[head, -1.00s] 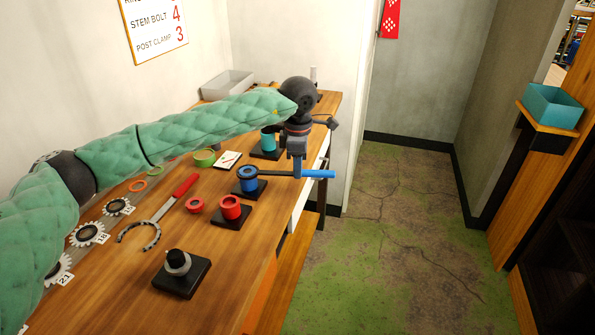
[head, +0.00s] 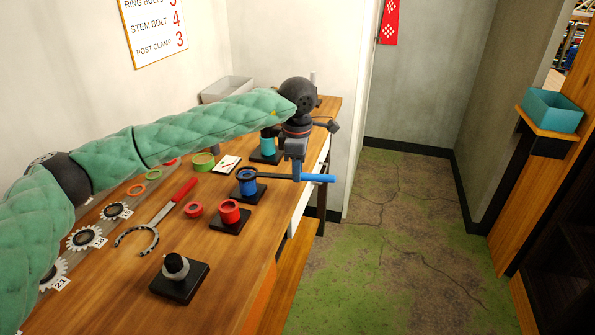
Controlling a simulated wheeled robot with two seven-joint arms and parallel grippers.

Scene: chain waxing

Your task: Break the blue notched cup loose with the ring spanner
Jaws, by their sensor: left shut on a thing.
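The blue notched cup (head: 247,188) stands upright on a small dark base on the wooden bench. The ring spanner has a dark ring and shank and a blue handle (head: 318,178). Its ring end lies at the top of the blue cup, and its handle points right, past the bench edge. I cannot tell whether the ring is fully seated in the notches. My left gripper (head: 297,174) is shut on the spanner between shank and handle, just right of the cup. The fingertips are small and partly hidden. My right gripper is out of view.
A red cup (head: 229,212) on a dark base stands in front of the blue cup, and a teal cup (head: 268,143) stands behind it. A red-handled hook tool (head: 166,208), gears and rings lie on the left. Open floor lies right of the bench.

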